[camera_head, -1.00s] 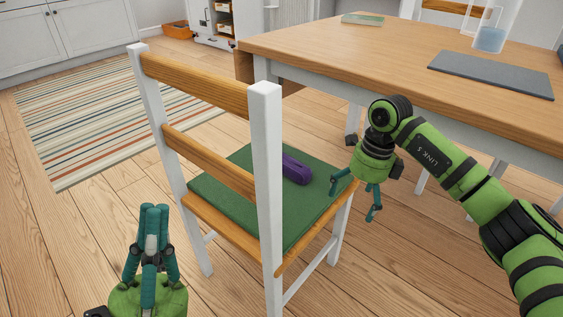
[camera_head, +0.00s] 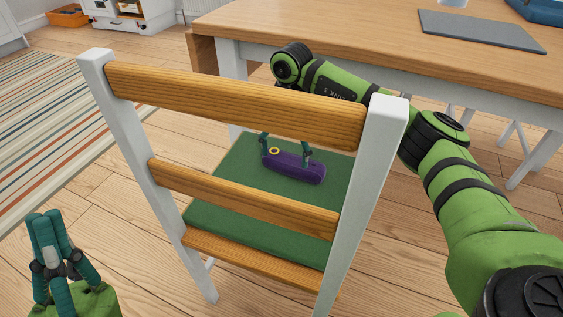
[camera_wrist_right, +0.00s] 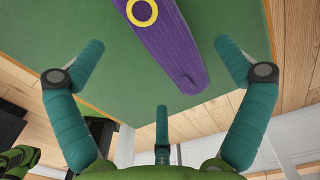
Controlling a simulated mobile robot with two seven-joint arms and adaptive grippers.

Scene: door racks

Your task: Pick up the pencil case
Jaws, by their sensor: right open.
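The purple pencil case (camera_head: 294,168) with a yellow ring lies on the green seat cushion (camera_head: 235,205) of the chair. It also shows in the right wrist view (camera_wrist_right: 172,47), between and beyond my finger tips. My right gripper (camera_head: 287,147) is open over the cushion, its fingers close to the case; it also shows in the wrist view (camera_wrist_right: 158,55) with fingers spread and nothing held. Its upper part is hidden behind the chair's top rail. My left gripper (camera_head: 50,225) is at the lower left, away from the case, with its fingers close together and nothing visible in them.
The chair's wooden back rail (camera_head: 235,100) and white posts (camera_head: 372,175) stand between the head camera and the seat. The wooden table (camera_head: 380,45) with a grey mat (camera_head: 480,30) is behind. A striped rug (camera_head: 50,130) lies at the left.

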